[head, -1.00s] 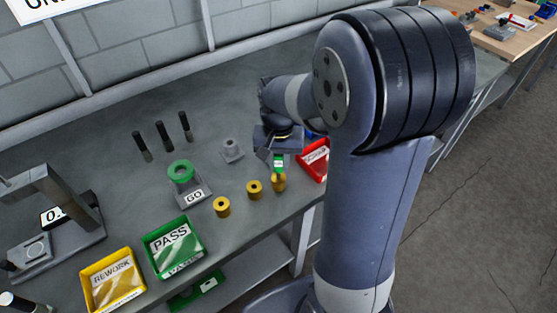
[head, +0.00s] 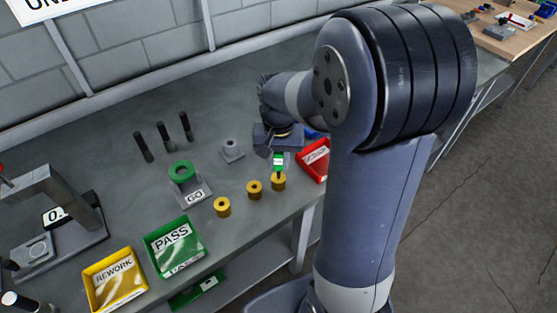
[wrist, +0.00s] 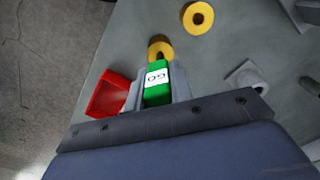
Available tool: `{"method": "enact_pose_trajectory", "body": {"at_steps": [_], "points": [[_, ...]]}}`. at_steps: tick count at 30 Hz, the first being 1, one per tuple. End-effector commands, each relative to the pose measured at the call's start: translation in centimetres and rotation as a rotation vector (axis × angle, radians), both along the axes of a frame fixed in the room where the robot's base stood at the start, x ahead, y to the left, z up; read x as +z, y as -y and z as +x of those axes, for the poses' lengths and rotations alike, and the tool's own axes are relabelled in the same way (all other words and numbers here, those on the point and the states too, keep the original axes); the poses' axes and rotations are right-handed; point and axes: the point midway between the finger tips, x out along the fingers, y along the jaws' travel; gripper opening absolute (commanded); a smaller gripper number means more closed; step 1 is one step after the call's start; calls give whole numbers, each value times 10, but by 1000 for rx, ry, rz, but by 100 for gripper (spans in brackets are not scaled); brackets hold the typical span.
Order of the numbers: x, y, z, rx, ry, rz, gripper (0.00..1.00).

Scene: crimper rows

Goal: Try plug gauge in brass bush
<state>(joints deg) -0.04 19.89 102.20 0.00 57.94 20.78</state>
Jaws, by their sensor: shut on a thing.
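The plug gauge has a green handle with a white GO label and shows in the head view (head: 279,160) and the wrist view (wrist: 157,88). My gripper (wrist: 157,92) is shut on its handle. A brass bush (head: 278,183) stands on the bench directly below the gauge; it also shows past the gauge's far end in the wrist view (wrist: 160,46). The gauge's dark pin overlaps the bush in the wrist view. I cannot tell whether the pin is inside the bore or just above it. Two more brass bushes (head: 254,189) (head: 222,207) stand in a row to the left.
A red tray (head: 314,164) is close to the right of the gauge. A grey GO stand with a green ring (head: 181,170) and a small grey block (head: 232,150) stand to the left. Green PASS (head: 173,243) and yellow REWORK (head: 114,279) trays are near the bench's front edge.

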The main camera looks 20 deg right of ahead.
Motion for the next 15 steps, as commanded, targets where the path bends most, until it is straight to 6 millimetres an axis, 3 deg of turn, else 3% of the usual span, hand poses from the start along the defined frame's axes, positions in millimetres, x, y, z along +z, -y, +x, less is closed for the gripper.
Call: {"method": "enact_pose_trajectory", "body": {"at_steps": [15], "points": [[23,0,0,0,1,1,0]]}}
